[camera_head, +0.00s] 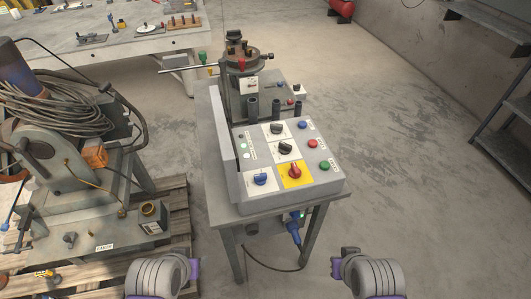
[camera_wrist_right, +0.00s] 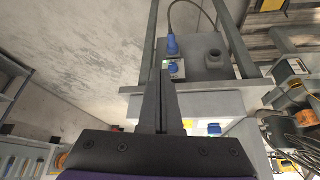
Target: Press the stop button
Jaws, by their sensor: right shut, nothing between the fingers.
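The grey control box (camera_head: 290,190) stands on a small metal table in the head view. Its right column has a blue button (camera_head: 302,125), a red button (camera_head: 312,143) and a green button (camera_head: 324,165); their labels are too small to read. A red knob (camera_head: 294,171) sits on a yellow plate. My right gripper (camera_wrist_right: 158,72) is shut and empty in the right wrist view, pointing toward the table's front and apart from the buttons. Its fingers hide part of the box. Only parts of my arms show at the bottom of the head view; my left gripper's fingers are out of sight.
A rotary positioner (camera_head: 243,60) stands behind the box. A machine with coiled cable (camera_head: 60,105) is on a pallet (camera_head: 180,220) to the left. A blue plug (camera_head: 293,230) and cable hang under the table. The floor (camera_head: 410,170) to the right is clear.

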